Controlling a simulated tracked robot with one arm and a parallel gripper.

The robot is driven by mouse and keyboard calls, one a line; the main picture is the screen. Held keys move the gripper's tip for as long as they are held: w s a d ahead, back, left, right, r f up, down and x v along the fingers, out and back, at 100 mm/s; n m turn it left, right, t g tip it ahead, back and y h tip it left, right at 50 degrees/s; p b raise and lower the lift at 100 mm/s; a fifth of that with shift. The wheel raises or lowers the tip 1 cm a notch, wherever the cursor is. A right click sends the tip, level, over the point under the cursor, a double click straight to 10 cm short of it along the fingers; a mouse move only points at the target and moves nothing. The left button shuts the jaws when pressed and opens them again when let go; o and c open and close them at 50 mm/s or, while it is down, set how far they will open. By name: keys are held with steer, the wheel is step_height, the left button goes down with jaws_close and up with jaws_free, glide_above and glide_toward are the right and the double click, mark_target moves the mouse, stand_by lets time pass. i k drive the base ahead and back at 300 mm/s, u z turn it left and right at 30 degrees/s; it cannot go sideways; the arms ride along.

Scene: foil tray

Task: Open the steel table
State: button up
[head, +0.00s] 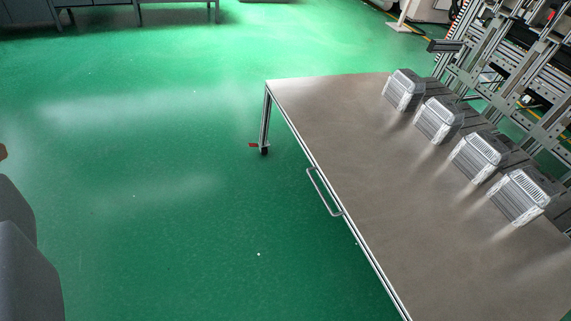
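The steel table (345,130) has a flat brushed grey top and runs from the middle of the head view to the lower right. A thin metal bar handle (324,192) sits on its left front edge, with both ends at the edge. I see no gap or pulled-out drawer at that edge. Dark grey rounded parts at the left border look like my own arm or gripper; fingertips cannot be made out. Nothing of mine touches the handle or the table.
Several ribbed grey metal blocks (404,90) stand in a row along the table's far right side. A metal frame rack (500,75) rises behind them. Green floor (150,170) left of the table is open.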

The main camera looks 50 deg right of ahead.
mark_target(440, 249)
steer(key=z, duration=0.25)
steer(key=i, duration=1)
steer(key=z, duration=0.45)
